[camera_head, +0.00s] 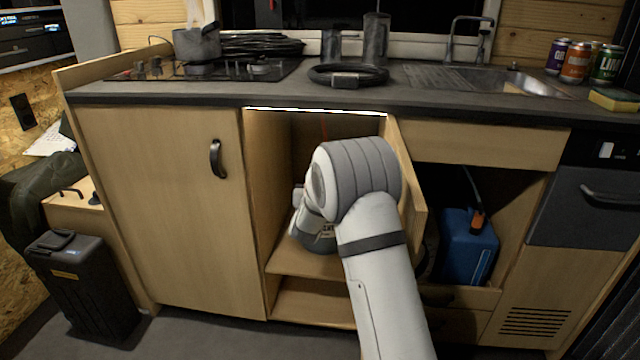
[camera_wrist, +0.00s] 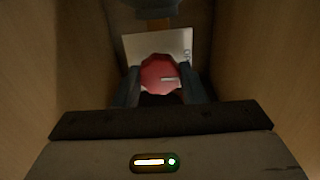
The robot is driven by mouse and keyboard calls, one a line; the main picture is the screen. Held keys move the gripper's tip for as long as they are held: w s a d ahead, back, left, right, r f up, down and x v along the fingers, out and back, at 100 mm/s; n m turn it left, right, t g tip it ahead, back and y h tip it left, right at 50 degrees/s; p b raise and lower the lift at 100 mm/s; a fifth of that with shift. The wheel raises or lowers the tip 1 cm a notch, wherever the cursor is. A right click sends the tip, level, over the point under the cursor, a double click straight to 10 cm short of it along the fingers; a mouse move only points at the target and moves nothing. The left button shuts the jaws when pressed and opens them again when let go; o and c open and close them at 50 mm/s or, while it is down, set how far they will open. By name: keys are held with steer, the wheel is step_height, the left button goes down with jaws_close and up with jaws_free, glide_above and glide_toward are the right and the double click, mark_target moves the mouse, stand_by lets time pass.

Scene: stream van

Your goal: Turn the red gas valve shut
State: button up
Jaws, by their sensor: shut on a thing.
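The red gas valve (camera_wrist: 158,74) shows in the wrist view as a round red knob with a pale mark on its right side. My gripper (camera_wrist: 160,86) is shut on it, with one dark finger at its left and one at its right. In the head view my arm reaches into the open cupboard (camera_head: 255,200) and hides the valve and the fingers. Part of a dark grey body with a label (camera_head: 318,240) shows low in the cupboard, beside my wrist.
The open cupboard door (camera_head: 408,185) stands close to the right of my arm. Wooden cupboard walls stand close on both sides of my gripper. A blue canister (camera_head: 468,248) sits in the open bay to the right. A pale card (camera_wrist: 130,48) lies behind the valve.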

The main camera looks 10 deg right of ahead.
steer(key=m+b, duration=0.4)
steer(key=m, duration=1.3)
steer(key=shift+d+m, duration=0.1)
steer(key=shift+m, duration=0.2)
steer(key=shift+f, duration=0.1)
stand_by(0.3)
steer(key=o, duration=1)
steer(key=p+v, duration=0.2)
steer(key=v, duration=0.6)
